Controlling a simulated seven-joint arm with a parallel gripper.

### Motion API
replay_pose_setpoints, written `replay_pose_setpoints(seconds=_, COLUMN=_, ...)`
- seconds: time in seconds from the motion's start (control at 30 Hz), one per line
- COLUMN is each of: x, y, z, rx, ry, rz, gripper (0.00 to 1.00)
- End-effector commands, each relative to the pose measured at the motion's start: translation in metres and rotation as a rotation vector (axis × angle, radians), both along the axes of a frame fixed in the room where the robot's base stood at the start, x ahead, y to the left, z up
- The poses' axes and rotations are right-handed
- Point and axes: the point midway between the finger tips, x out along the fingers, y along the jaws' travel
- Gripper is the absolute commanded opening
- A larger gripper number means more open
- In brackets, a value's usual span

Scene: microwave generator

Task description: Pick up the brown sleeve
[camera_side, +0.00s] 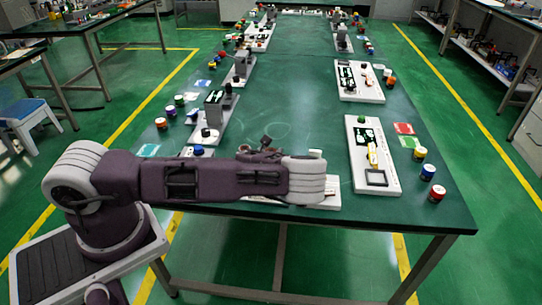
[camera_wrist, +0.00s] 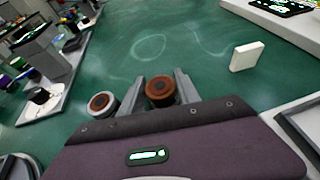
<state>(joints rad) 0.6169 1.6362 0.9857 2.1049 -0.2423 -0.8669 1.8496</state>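In the wrist view, a brown round piece with a dark centre, seemingly the brown sleeve (camera_wrist: 160,91), stands on the green table between the two grey fingers of my gripper (camera_wrist: 158,84). The fingers are apart, with a visible gap on each side of it. I cannot tell how far below or beyond the fingertips it is. A grey-white round piece with a brown top (camera_wrist: 102,103) stands just left of the left finger.
A white block (camera_wrist: 247,56) stands to the right in the wrist view. A grey fixture on a pale base (camera_wrist: 42,100) is at the left. A white board (camera_side: 371,160) and several coloured pots (camera_side: 428,172) lie on the right of the table (camera_side: 290,110). The table's middle is clear.

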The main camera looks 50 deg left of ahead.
Motion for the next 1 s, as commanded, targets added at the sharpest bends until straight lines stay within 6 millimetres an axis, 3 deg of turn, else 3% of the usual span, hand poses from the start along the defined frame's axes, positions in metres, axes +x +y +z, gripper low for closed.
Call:
replay_pose_setpoints(seconds=0.1, x=0.0, y=0.0, z=0.0, rx=0.001, ry=-0.001, rz=0.0, gripper=0.0)
replay_pose_setpoints(seconds=0.37, x=0.001, y=0.0, z=0.009, rx=0.0, ry=-0.004, rz=0.0, gripper=0.0)
replay_pose_setpoints(seconds=0.6, x=0.001, y=-0.001, z=0.069, rx=-0.002, ry=-0.006, rz=0.0, gripper=0.0)
replay_pose_setpoints(seconds=0.77, x=0.003, y=-0.004, z=0.099, rx=-0.003, ry=-0.005, rz=-0.011, gripper=0.0)
replay_pose_setpoints(seconds=0.87, x=0.01, y=-0.02, z=0.122, rx=-0.007, ry=-0.003, rz=-0.066, gripper=0.0)
replay_pose_setpoints(seconds=1.0, x=0.023, y=-0.066, z=0.174, rx=-0.012, ry=0.0, rz=-0.229, gripper=0.0)
